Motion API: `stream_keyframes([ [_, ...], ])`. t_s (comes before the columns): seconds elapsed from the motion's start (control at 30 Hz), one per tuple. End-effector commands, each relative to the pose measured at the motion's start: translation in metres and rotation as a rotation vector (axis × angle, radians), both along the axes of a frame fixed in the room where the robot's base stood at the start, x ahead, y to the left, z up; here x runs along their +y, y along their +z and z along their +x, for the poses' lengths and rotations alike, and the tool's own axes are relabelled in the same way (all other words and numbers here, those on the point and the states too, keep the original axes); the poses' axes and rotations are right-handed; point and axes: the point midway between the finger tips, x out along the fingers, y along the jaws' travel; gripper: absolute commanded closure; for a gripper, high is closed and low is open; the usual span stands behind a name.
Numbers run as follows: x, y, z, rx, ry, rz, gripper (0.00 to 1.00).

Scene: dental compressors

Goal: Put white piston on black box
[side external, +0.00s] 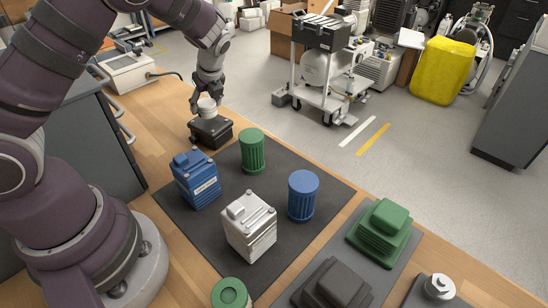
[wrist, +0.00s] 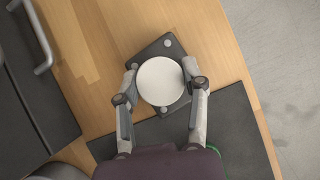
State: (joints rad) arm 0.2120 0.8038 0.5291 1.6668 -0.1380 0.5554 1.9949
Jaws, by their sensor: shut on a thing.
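The white piston (side external: 207,107) is between the fingers of my gripper (side external: 207,98), directly over the black box (side external: 211,134). Its lower end is at the box top; I cannot tell whether it rests there or hangs just above. In the wrist view the piston (wrist: 160,81) is a round white disc, with a finger of my gripper (wrist: 160,73) against each side. The black box (wrist: 168,46) shows around and beneath it, with light corner bolts. The box stands on the wooden table, at the far edge of the dark mat.
On the dark mat (side external: 170,207) stand a green ribbed cylinder (side external: 252,152), a blue box (side external: 196,182), a white box (side external: 249,228) and a blue cylinder (side external: 302,196). A green stepped part (side external: 380,228) and a dark one (side external: 332,289) sit on the right. Bare wood (side external: 157,129) lies left of the black box.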

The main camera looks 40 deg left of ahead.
Motion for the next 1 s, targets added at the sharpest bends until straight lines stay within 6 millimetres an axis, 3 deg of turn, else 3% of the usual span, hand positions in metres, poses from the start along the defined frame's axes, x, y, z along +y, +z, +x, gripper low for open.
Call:
stream_keyframes([
  [0.1, 0.000, -0.016, 0.000, 0.002, 0.000, 0.000, 0.93],
  [0.47, 0.000, -0.020, 0.000, -0.001, 0.000, 0.001, 0.93],
  [0.5, 0.000, -0.020, 0.000, -0.001, 0.000, 0.000, 0.51],
  [0.6, 0.000, -0.019, 0.000, -0.001, 0.000, 0.000, 0.38],
  [0.67, 0.000, -0.019, 0.000, -0.001, 0.000, 0.000, 0.30],
  [1.0, 0.000, -0.016, 0.000, -0.002, 0.000, 0.000, 0.30],
])
